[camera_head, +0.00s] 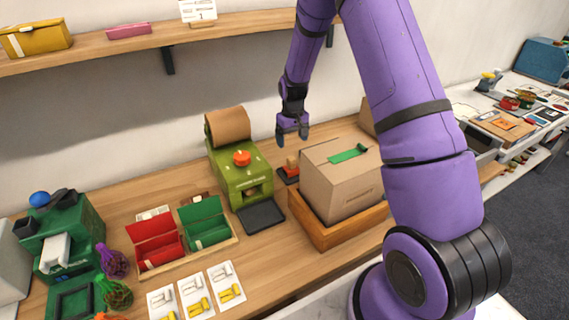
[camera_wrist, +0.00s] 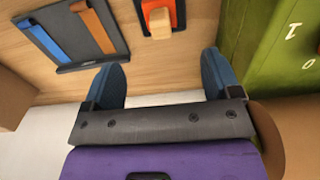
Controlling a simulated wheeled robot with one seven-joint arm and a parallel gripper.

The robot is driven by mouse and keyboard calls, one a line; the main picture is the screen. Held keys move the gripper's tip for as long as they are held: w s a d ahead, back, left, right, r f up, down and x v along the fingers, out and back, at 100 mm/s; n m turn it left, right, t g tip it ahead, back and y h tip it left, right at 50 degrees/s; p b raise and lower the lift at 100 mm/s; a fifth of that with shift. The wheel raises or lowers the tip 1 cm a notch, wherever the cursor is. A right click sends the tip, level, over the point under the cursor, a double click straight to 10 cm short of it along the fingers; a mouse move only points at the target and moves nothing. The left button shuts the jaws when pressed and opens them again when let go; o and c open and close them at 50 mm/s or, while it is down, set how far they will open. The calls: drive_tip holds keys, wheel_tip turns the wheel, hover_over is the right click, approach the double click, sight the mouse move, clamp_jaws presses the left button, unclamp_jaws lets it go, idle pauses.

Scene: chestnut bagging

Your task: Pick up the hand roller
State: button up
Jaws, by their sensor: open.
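No thing shows clearly as the hand roller. A small wooden-handled tool (camera_head: 291,162) stands on an orange and dark pad beside the green machine; its wooden block also shows at the top of the wrist view (camera_wrist: 158,20). I cannot tell whether it is a roller or a stamp. My gripper (camera_head: 292,136) is raised above the back of the table, a little above that tool in the head view. In the wrist view my gripper (camera_wrist: 161,70) has its two blue fingers wide apart with nothing between them.
A green machine (camera_head: 241,180) stands left of the tool. A cardboard box (camera_head: 341,185) in a wooden tray (camera_head: 318,235) stands right. A dark board (camera_wrist: 70,62) holds blue and orange strips. Red (camera_head: 158,250) and green (camera_head: 208,228) cases and white cards (camera_head: 226,286) lie further left.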

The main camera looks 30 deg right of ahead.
sight(291, 158)
drive_tip(key=shift+w+f, duration=0.15)
drive_tip(key=shift+f, duration=0.35)
wheel_tip(291, 158, down, 11)
drive_tip(key=shift+r, duration=0.1)
drive_tip(key=c, duration=1.1)
